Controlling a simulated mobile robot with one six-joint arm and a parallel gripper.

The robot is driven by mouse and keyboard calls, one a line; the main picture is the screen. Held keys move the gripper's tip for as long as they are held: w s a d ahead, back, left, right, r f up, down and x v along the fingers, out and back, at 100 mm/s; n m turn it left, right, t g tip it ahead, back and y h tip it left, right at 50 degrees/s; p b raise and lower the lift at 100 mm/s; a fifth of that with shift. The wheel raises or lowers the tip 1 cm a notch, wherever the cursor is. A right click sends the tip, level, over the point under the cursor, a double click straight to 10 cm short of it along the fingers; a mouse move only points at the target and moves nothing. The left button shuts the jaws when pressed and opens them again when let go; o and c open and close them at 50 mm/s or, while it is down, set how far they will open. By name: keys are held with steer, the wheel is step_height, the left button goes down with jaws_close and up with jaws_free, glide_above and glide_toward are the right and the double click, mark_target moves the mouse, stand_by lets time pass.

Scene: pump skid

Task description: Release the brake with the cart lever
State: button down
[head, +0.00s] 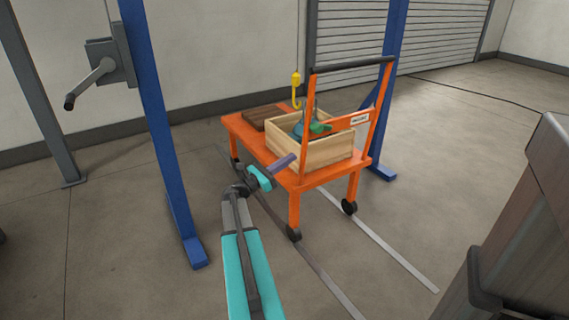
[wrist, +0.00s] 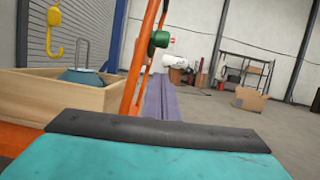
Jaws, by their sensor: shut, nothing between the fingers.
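The orange cart (head: 315,178) stands on the floor with a tall push handle (head: 352,66) at its near right end. A green knob (head: 319,127), which looks like the end of the cart lever, sits by the cart's near upright. In the wrist view the green knob (wrist: 159,39) is beside the orange upright, above and beyond my fingertips; the lever's arm is not clear. My gripper (head: 291,157) is shut and empty, just in front of the cart's near side and below the knob. Its purple-grey fingers show in the wrist view (wrist: 160,90), apart from the knob.
A wooden crate (head: 335,156) on the cart holds a teal object (wrist: 83,76). A yellow hook (head: 295,80) hangs above it. Blue posts (head: 165,140) flank the cart, the left one with a crank (head: 90,83). Floor rails (head: 385,245) run under the cart. A dark cabinet (head: 545,200) stands right.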

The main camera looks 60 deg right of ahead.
steer(key=shift+s+d+r+b, duration=0.45)
steer(key=shift+s+d+r, duration=0.4)
steer(key=shift+d, duration=0.45)
steer(key=shift+s+d+r+b, duration=0.4)
steer(key=shift+s+d+r, duration=0.3)
steer(key=shift+d+r, duration=0.5)
steer(key=shift+s+d+r+b, duration=0.45)
steer(key=shift+s+d+r, duration=0.3)
steer(key=shift+d, duration=0.7)
steer(key=shift+r+p, duration=0.15)
steer(key=shift+p, duration=0.15)
steer(key=shift+s+r, duration=0.1)
